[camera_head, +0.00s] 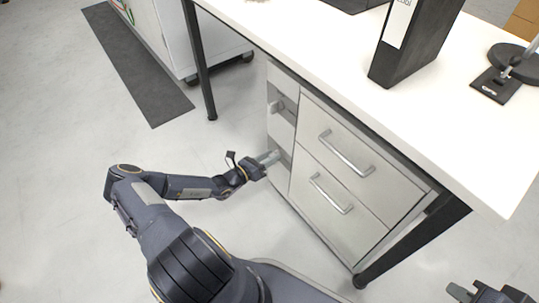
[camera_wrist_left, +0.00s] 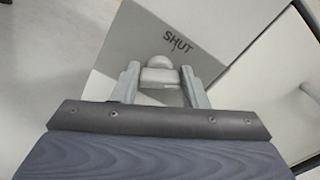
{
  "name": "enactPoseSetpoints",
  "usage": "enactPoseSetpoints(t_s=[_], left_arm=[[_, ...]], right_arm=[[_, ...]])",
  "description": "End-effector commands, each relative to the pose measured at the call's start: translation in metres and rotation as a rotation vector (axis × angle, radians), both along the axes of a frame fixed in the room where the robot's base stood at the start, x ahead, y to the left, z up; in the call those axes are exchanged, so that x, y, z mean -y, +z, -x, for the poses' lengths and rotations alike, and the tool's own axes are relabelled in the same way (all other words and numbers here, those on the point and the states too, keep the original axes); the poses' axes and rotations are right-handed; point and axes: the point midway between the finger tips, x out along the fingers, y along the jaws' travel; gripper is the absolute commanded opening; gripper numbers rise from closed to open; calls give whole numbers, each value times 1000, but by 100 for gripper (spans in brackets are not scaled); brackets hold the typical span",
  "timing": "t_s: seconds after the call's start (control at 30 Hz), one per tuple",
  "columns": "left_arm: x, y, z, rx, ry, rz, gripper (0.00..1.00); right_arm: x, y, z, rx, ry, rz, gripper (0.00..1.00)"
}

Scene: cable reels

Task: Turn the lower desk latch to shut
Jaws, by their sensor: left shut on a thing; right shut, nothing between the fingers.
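The lower desk latch (camera_wrist_left: 160,72) is a light grey knob on a darker grey plate (camera_wrist_left: 120,50) on the narrow strip left of the drawers. The word SHUT with a small mark is printed on the plate, above and to the right of the knob in the left wrist view. My left gripper (camera_wrist_left: 160,82) is shut on the latch, a finger on each side of it. In the head view my left gripper (camera_head: 273,157) reaches the strip beside the lower drawer and hides most of this latch. My right gripper (camera_head: 487,292) is shut and empty at the bottom right.
The upper latch (camera_head: 277,106) sits on the same strip, above my left gripper. The upper drawer (camera_head: 345,150) and lower drawer (camera_head: 330,195) have bar handles and look closed. The white desktop (camera_head: 330,50) overhangs them, with a black binder (camera_head: 415,45). Dark desk legs (camera_head: 200,65) stand nearby.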

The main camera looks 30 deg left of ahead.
Motion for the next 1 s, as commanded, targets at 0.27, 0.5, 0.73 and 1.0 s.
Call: enactPoseSetpoints(t_s=[0.27,0.5,0.73,1.0], left_arm=[[0,0,0,-102,-2,242,17],[-1,-2,-1,-189,-1,452,17],[-2,-3,-1,-272,0,651,17],[-2,-4,-1,-351,1,845,17]], right_arm=[[0,8,0,0,0,0,0],[0,9,0,0,0,0,0],[0,8,0,0,0,0,0],[0,6,0,0,0,0,0]])
